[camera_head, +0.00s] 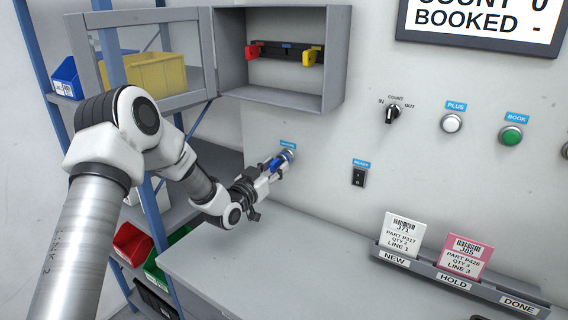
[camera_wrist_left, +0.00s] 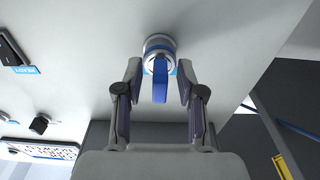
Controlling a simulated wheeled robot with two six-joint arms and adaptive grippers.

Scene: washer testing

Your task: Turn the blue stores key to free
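The blue stores key (camera_head: 277,163) sits in a round lock on the grey wall panel, under a small blue label (camera_head: 288,145). In the left wrist view the blue key (camera_wrist_left: 160,82) sticks out of a silver lock with a blue ring (camera_wrist_left: 159,43), its flat grip hanging toward the picture's bottom. My left gripper (camera_head: 274,168) is at the key. In its wrist view its two fingers (camera_wrist_left: 159,75) stand apart, one on each side of the key, with a visible gap on both sides. The lock's position marks are not readable. My right gripper is not in view.
An open grey wall cabinet (camera_head: 336,60) hangs above the key. A black rocker switch (camera_head: 358,177) is to its right, then a selector knob (camera_head: 393,113), white button (camera_head: 452,123) and green button (camera_head: 511,135). A card rack (camera_head: 440,275) stands on the grey bench (camera_head: 290,275).

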